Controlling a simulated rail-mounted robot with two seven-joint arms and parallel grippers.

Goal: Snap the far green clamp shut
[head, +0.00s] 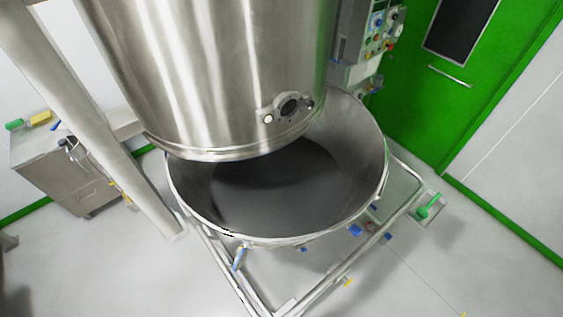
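Two green pieces show, and I cannot tell for certain whether either is the far green clamp. One is a green handle (430,207) low at the right, by the corner of the trolley frame. The other is a small green piece (14,125) at the far left, on top of a steel cabinet. Whether a clamp is open or shut is too small to tell. The far rim of the bowl is partly hidden behind the steel vessel. Neither of my grippers is in view.
A large steel vessel (215,70) hangs above a wide open bowl (277,215) on a tubular trolley frame (402,215). A steel cabinet (70,165) stands at left. A control panel (377,35) and green door (425,110) stand behind. Floor at lower right is mostly clear.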

